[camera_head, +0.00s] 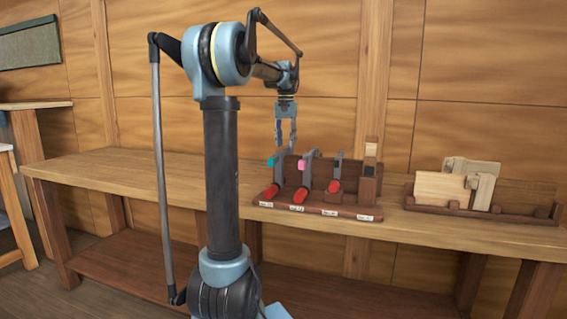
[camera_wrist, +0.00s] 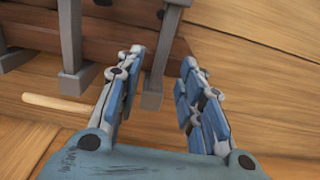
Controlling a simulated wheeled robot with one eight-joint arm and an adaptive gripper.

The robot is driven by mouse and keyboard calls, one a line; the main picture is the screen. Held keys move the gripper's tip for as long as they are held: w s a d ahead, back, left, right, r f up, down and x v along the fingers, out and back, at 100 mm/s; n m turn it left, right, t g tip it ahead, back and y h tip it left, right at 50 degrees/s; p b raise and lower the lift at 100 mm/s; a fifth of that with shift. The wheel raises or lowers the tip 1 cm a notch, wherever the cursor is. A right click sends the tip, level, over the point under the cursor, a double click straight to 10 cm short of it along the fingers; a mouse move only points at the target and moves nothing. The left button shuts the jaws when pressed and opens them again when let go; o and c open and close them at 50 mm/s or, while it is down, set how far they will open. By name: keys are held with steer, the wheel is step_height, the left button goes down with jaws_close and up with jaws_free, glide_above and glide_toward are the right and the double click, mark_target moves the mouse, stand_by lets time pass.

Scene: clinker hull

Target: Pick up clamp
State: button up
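A dark wooden rack (camera_head: 345,210) on the bench holds clamps with grey bars and red handles. The left clamp (camera_head: 270,191) has a teal pad, the middle clamp (camera_head: 300,195) a pink one, and the right clamp (camera_head: 335,186) a dark one. My gripper (camera_head: 286,143) points down just above the rack's left end. In the wrist view my gripper (camera_wrist: 164,60) is open, fingers apart and nothing held. A grey clamp bar (camera_wrist: 157,75) shows between the fingers in the picture; its depth is unclear. Another grey bar (camera_wrist: 70,40) lies left of them.
A wooden block piece (camera_head: 371,155) stands at the rack's right end. A second dark tray (camera_head: 485,211) with light wooden pieces (camera_head: 440,188) sits farther right. The bench top (camera_head: 130,175) is clear on the left. A plank wall (camera_head: 480,60) stands behind.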

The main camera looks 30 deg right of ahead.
mark_target(285, 149)
steer(key=shift+f, duration=1.85)
steer(key=shift+c, duration=0.6)
jaws_close()
